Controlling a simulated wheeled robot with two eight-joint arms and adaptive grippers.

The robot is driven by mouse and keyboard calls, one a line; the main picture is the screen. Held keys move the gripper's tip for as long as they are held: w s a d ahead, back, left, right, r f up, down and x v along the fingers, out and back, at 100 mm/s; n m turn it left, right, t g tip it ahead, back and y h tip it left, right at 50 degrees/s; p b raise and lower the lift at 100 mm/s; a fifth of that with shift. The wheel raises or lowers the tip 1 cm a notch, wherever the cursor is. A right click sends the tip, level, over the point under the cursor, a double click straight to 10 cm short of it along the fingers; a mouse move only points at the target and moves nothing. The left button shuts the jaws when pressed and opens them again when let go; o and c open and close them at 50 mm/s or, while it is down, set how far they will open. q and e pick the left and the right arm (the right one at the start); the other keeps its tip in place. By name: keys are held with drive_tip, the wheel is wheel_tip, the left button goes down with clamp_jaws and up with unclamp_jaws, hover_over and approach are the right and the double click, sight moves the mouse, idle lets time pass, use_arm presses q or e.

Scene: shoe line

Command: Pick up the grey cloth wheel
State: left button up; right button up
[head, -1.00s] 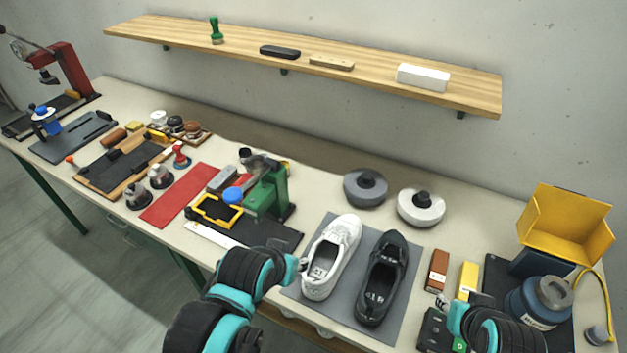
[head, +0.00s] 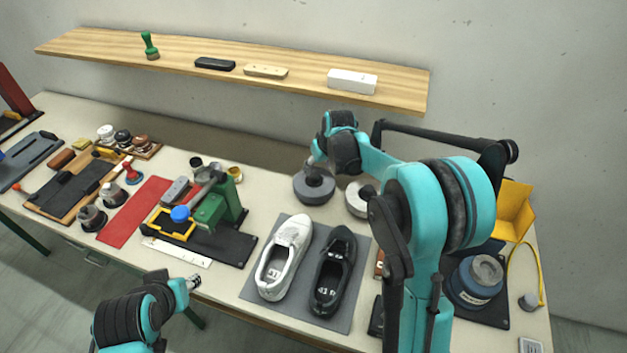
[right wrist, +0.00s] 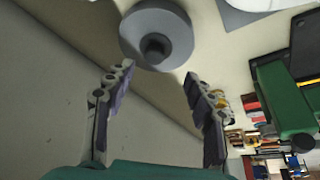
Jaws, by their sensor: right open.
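The grey cloth wheel (head: 314,188) lies flat on the table behind the shoes. It is a thick grey disc with a dark knob on top. In the right wrist view the wheel (right wrist: 156,34) sits just beyond the fingertips, roughly centred between them. My right gripper (right wrist: 157,78) is open and empty. In the head view my right gripper (head: 314,164) is at the wheel's back edge, partly hidden by its own arm. My left gripper (head: 192,282) is at the table's front edge, away from the wheel; its jaws are too small to judge.
A white wheel (head: 357,198) sits right beside the grey one, partly hidden by my right arm. A white shoe (head: 285,258) and a black shoe (head: 333,270) stand on a grey mat (head: 256,284) in front. A green press (head: 217,205) is to the left. A wooden shelf (head: 300,88) hangs behind.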

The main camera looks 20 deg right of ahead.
sight(314, 174)
drive_tip(key=w+f, duration=0.3)
drive_tip(key=shift+d, duration=0.3)
drive_tip(key=b+x, duration=0.1)
drive_tip(key=x, duration=0.6)
drive_tip(key=shift+a+f, duration=0.1)
drive_tip(key=shift+f, duration=0.2)
drive_tip(key=shift+s+r, duration=0.1)
clamp_jaws()
